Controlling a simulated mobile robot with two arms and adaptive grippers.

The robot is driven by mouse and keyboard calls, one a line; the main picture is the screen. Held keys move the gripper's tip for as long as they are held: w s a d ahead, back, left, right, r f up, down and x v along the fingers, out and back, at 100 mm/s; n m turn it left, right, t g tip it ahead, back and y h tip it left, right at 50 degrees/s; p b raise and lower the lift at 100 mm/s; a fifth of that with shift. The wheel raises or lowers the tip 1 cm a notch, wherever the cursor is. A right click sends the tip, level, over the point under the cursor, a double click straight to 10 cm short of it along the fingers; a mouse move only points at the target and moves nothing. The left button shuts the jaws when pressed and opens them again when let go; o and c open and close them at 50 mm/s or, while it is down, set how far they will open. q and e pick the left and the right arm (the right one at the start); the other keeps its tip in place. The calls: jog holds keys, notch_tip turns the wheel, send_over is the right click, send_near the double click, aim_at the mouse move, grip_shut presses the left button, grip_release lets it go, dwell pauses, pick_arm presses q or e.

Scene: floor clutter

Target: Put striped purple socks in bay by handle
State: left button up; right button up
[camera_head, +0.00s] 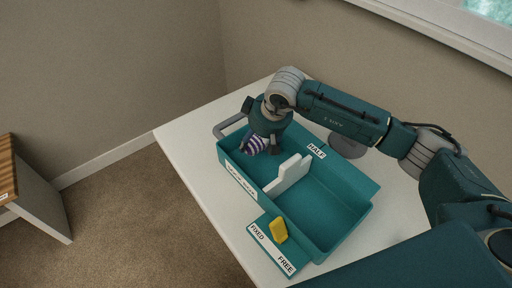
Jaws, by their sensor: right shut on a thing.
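The striped purple and white socks (256,145) are at the far left end of a teal tray (343,238). My right gripper (266,139) points down over that end and is shut on the socks, partly hiding them. They are inside or just above the bay beside the grey handle (229,124); I cannot tell whether they touch the bay floor. A white divider (289,174) separates this bay from the larger, empty bay nearer the front. My left gripper is not in view.
The tray stands on a white table (186,146). A yellow piece (279,230) sits on a side plate labelled FIXED and FREE (272,249). A grey round object (346,146) is behind the tray. A wooden-topped unit (20,190) stands at the left.

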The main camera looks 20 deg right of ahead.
aim_at(256, 150)
notch_tip(256, 150, down, 4)
jog(key=shift+p, duration=0.35)
jog(key=shift+f, duration=0.2)
jog(key=o, duration=1.1)
jog(key=shift+f, duration=0.1)
jog(key=b+v, duration=0.2)
jog(key=v, duration=1)
